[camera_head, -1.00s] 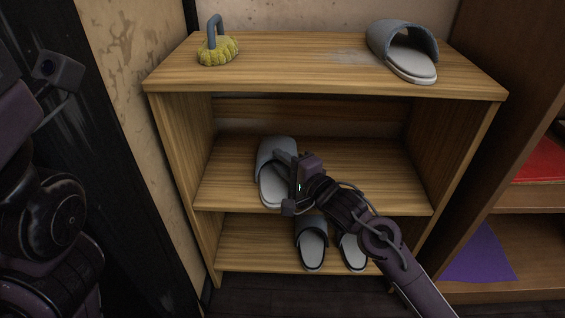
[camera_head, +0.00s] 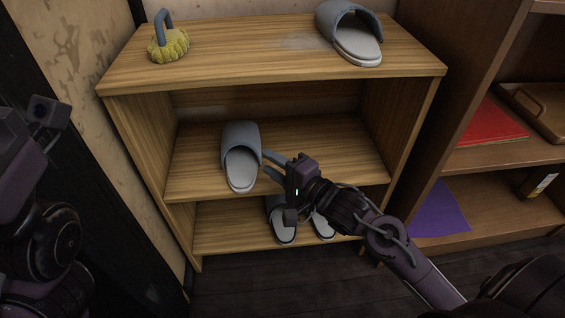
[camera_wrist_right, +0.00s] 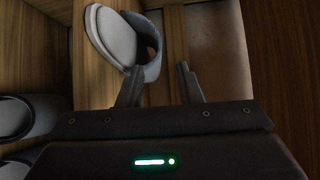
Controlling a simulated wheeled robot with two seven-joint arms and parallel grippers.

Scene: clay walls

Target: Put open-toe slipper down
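A grey open-toe slipper (camera_head: 241,170) rests on the middle shelf of the wooden shelf unit, its pale sole end towards the front edge. My right gripper (camera_head: 267,162) is just to its right, with its two fingers apart and nothing between them. In the right wrist view, the slipper (camera_wrist_right: 112,35) shows past the left finger of the right gripper (camera_wrist_right: 161,78). One finger is close to the slipper's strap; I cannot tell if they touch. My left arm shows at the left edge, but its gripper is not visible.
Another grey slipper (camera_head: 352,38) and a yellow brush (camera_head: 168,46) stand on the top board. Two slippers sit on the bottom shelf, partly behind my right gripper. A darker bookcase (camera_head: 480,160) on the right holds red and purple sheets. The middle shelf's right half is clear.

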